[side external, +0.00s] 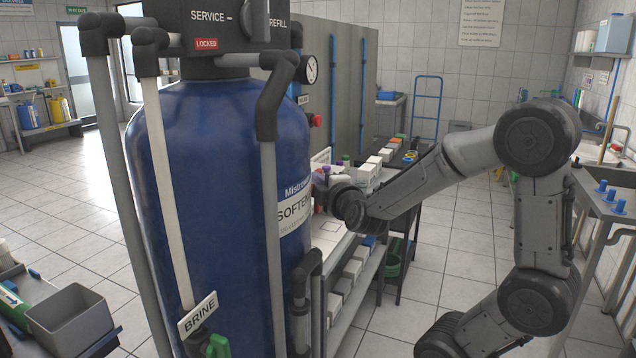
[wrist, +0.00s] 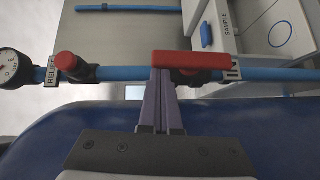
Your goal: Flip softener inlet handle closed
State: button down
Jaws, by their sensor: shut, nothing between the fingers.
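In the wrist view a red lever handle (wrist: 192,60) lies along a blue pipe (wrist: 275,75), roughly parallel to it. A tag (wrist: 234,70), partly covered, hangs by its right end. My gripper (wrist: 161,74) has its narrow purple-grey fingers together and empty. Their tips are at the left half of the handle, at its lower edge in the picture; I cannot tell whether they touch. The blue softener tank (side external: 225,190) fills the left middle of the side view and hides the handle and my fingertips there. It also shows below the pipe in the wrist view (wrist: 40,140).
A red relief knob (wrist: 66,62) and a pressure gauge (wrist: 10,68) sit on the pipe left of my fingers. A sample panel (wrist: 270,30) is at the upper right. In the side view a bench (side external: 335,235) with small boxes stands behind the tank.

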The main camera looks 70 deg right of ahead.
aim_at(322, 170)
jog(key=shift+d+r, duration=0.1)
jog(key=shift+d, duration=0.05)
jog(key=shift+d+r+m+g+y, duration=0.25)
jog(key=shift+d+m+g+y, duration=0.15)
jog(key=shift+m+y, duration=0.2)
jog(key=shift+d+r+m+g+y, duration=0.3)
jog(key=shift+d+m+y, duration=0.1)
jog(key=shift+m+y, duration=0.15)
jog(key=shift+d+m+g+y, duration=0.4)
jog(key=shift+d+m+y, duration=0.45)
jog(key=shift+y, duration=0.2)
jog(key=shift+d+f+m+g+y, duration=0.15)
jog(key=shift+d+f+m+y, duration=0.2)
jog(key=shift+d+y, duration=0.35)
jog(key=shift+d+f+m+g+y, duration=0.1)
jog(key=shift+d+f+m+y, duration=0.3)
jog(key=shift+d, duration=0.45)
jog(key=shift+d+f+m+g+y, duration=0.15)
jog(key=shift+d+f+m+y, duration=0.1)
jog(key=shift+d+y, duration=0.45)
jog(key=shift+d, duration=0.15)
